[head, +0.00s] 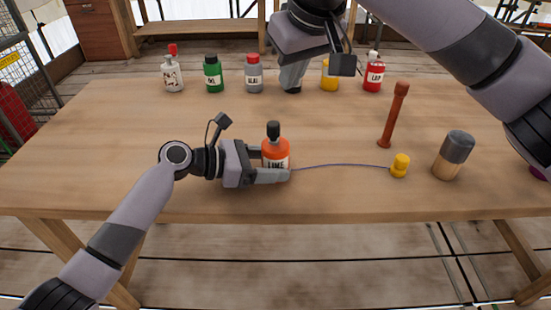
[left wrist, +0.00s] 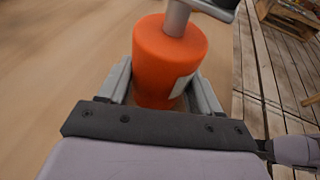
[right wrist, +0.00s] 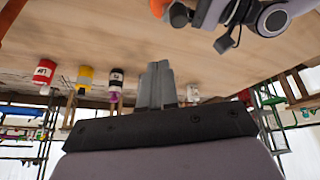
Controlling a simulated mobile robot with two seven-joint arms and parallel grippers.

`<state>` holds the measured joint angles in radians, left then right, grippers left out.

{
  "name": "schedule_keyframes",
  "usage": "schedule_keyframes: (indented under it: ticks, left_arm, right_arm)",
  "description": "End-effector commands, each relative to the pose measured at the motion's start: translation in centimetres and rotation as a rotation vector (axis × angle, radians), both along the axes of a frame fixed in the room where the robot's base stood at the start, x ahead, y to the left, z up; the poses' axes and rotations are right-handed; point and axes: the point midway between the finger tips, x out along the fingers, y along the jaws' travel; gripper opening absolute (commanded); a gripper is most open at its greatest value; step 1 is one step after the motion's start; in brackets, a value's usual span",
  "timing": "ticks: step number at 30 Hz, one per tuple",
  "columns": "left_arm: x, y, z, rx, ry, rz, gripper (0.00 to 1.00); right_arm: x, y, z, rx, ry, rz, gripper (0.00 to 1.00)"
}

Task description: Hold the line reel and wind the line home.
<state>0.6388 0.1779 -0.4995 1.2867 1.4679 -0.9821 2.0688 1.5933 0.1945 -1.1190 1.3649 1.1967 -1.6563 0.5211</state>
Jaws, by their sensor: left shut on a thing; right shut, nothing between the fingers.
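The orange line reel (head: 276,155), labelled "LIME", stands upright at the front middle of the table with a dark knob (head: 273,130) on top. A thin bluish line (head: 335,165) runs right from it to a small yellow end piece (head: 400,165) on the table. My left gripper (head: 272,165) is shut on the reel from the left. In the left wrist view its fingers flank the orange body (left wrist: 168,60), with a grey stem above it. My right gripper (head: 291,78) is shut and empty, high over the back of the table; its closed fingers show in the right wrist view (right wrist: 158,85).
Labelled bottles line the back: white (head: 173,77), green (head: 213,75), grey (head: 253,74), yellow (head: 330,76) and red (head: 373,74). A brown-red upright tool (head: 394,115) and a grey-topped wooden cylinder (head: 453,156) stand at right. The table's left side is clear.

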Motion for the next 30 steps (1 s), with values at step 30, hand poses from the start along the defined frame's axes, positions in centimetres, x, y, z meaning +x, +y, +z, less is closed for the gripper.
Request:
schedule_keyframes:
  ticks: [30]
  left_arm:
    - [0.0,0.0,0.0,0.001,0.001,-0.001,0.47]
  right_arm:
    - [-0.1,-1.2,-6.7,0.012,0.079,-0.022,0.0]
